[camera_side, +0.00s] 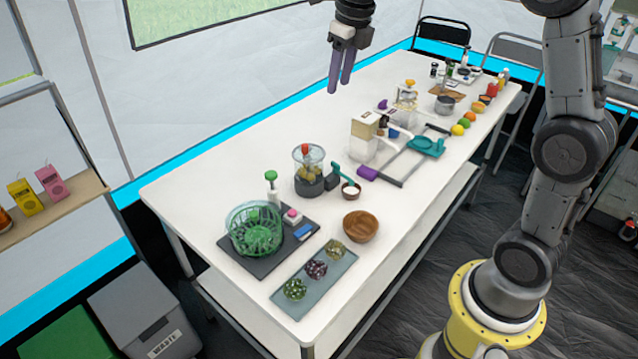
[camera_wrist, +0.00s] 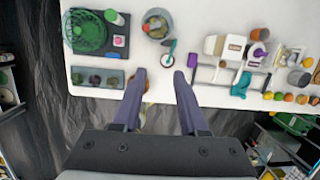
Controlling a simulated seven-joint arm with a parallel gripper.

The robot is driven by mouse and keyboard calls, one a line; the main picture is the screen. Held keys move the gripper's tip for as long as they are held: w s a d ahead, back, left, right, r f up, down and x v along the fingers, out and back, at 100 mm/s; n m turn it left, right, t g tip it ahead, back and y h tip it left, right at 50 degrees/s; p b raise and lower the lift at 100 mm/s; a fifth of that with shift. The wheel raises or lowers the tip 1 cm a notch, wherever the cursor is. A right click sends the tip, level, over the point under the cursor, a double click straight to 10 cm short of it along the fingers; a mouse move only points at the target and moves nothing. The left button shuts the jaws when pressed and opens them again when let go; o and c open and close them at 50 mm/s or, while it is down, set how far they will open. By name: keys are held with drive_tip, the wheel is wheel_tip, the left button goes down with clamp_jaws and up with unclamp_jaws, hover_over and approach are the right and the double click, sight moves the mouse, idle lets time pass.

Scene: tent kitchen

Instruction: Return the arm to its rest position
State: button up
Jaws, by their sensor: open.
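My gripper (camera_side: 339,90) is raised high above the back part of the white table (camera_side: 190,184), fingers pointing down. In the wrist view my gripper (camera_wrist: 160,76) has its two purple fingers apart with nothing held between them. Beyond the fingertips, far below, lie a small bowl of white stuff (camera_side: 351,189) and a glass jar with a dark base (camera_side: 310,184). The gripper touches nothing. A wooden bowl (camera_side: 361,226) on the table is mostly hidden by a finger in the wrist view.
A green basket (camera_side: 256,230) on a dark board and a tray (camera_side: 330,277) with several small heaps stand at the near end. A beige-and-white appliance (camera_side: 364,140), a teal item (camera_side: 427,145), fruit and a pot (camera_side: 445,104) stand farther along. The air around the gripper is clear.

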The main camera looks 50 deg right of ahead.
drive_tip(key=s+a+r+n+t, duration=0.1)
drive_tip(key=s+a+r+n, duration=0.15)
drive_tip(key=s+n, duration=0.45)
drive_tip(key=s+a+r+n+t, duration=0.1)
drive_tip(key=s+a+r+n, duration=0.1)
drive_tip(key=s+a+n, duration=0.45)
drive_tip(key=s+f+n, duration=0.4)
drive_tip(key=s+n, duration=0.3)
drive_tip(key=n, duration=0.4)
drive_tip(key=s+f+n+t, duration=0.1)
drive_tip(key=s+f+n, duration=0.4)
drive_tip(key=n, duration=0.6)
drive_tip(key=shift+s+d, duration=0.45)
drive_tip(key=shift+s, duration=0.4)
drive_tip(key=shift+r, duration=0.1)
